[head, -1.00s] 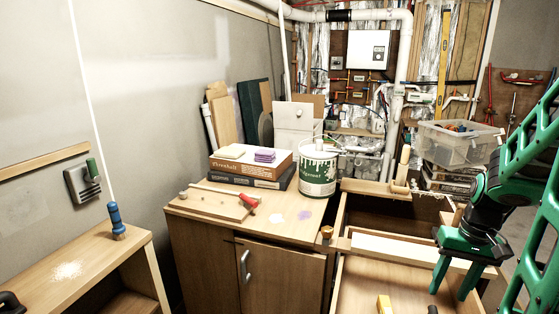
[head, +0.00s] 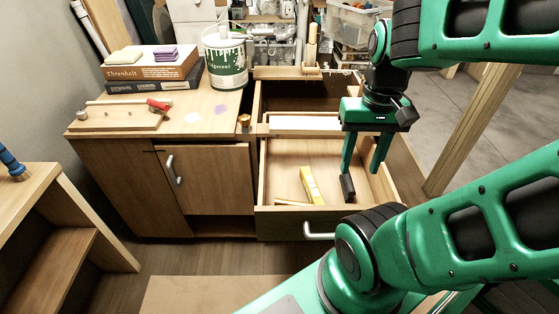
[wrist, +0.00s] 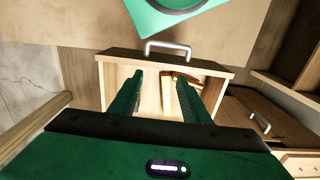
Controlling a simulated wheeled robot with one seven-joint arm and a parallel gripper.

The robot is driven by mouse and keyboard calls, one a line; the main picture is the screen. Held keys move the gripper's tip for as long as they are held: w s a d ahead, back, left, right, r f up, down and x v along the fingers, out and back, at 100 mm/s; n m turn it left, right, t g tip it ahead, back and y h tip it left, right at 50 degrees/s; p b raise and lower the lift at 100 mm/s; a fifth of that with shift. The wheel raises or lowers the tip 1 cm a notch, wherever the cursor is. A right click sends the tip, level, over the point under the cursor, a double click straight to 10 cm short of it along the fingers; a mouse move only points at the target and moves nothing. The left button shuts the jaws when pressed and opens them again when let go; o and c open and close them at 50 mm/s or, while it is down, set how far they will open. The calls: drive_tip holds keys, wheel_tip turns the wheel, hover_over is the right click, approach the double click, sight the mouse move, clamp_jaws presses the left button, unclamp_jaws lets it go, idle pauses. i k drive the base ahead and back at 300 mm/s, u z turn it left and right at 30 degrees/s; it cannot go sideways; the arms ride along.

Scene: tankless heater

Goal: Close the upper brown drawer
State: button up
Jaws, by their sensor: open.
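The brown drawer (head: 275,222) stands pulled out of the wooden cabinet, with a silver handle (head: 318,235) on its front. In the wrist view the drawer front (wrist: 120,58) and handle (wrist: 167,48) show at the top centre. A yellow object (head: 311,185) and a black object (head: 347,188) lie inside the drawer. My gripper (head: 363,170) is open and empty, fingers pointing down, over the right part of the drawer. In the wrist view its fingers (wrist: 162,95) appear over the drawer's interior. I cannot tell their exact height. No contact with the handle shows.
A cabinet door (head: 205,180) is left of the drawer. The countertop holds a paint bucket (head: 225,58), stacked boxes (head: 152,72) and a board (head: 118,117) with a red-handled tool. A wooden shelf (head: 45,215) stands at left. A wooden post (head: 470,130) leans at right. Floor before the cabinet shows.

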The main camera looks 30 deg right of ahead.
sight(282, 158)
drive_tip(key=u, duration=1.95)
drive_tip(key=k, duration=0.85)
drive_tip(key=z, duration=1.8)
